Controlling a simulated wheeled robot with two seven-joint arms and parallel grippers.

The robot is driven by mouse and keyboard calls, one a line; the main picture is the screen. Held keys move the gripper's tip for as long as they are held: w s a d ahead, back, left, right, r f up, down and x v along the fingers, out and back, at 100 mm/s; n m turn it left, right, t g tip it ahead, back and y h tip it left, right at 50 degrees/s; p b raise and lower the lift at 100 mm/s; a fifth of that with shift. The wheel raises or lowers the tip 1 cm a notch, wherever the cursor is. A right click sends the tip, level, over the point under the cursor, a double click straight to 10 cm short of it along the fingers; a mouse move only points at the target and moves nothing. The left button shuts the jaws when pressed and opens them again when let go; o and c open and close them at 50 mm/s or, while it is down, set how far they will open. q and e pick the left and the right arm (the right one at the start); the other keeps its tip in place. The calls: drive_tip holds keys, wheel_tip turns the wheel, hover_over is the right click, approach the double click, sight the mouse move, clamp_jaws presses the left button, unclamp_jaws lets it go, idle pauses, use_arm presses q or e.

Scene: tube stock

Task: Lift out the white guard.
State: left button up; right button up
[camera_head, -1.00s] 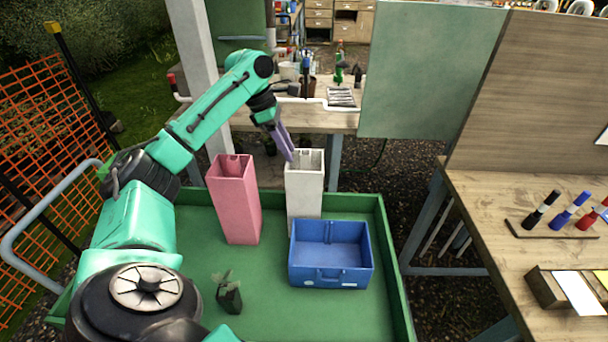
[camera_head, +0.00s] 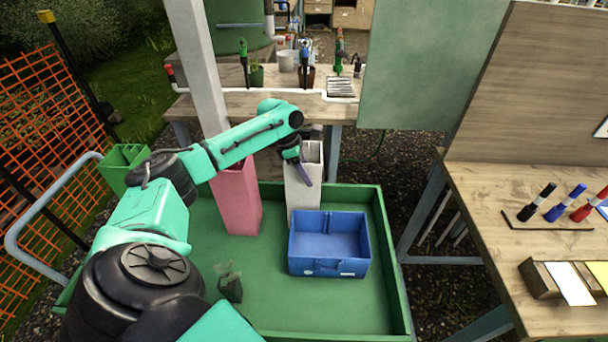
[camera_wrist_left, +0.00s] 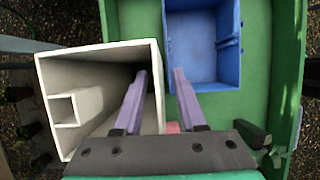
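The white guard (camera_head: 302,196) is a tall, square, open-topped tube standing upright in the green tray (camera_head: 376,215). In the left wrist view the white guard (camera_wrist_left: 105,50) opens toward the camera, with a small square channel inside its left wall. My left gripper (camera_head: 304,175) is at the guard's top, its purple finger showing in front of the near wall. In the left wrist view my left gripper (camera_wrist_left: 161,78) is open, one finger inside the mouth and one outside, with a wall between them. Gaps show beside that wall. My right gripper is out of view.
A pink guard (camera_head: 238,198) stands left of the white one, under my forearm. A blue crate (camera_head: 365,245) sits close in front of the white guard. The tray's front right floor is clear.

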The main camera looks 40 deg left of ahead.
use_arm(q)
drive_tip(key=shift+a, duration=0.1)
clamp_jaws()
idle(1.2)
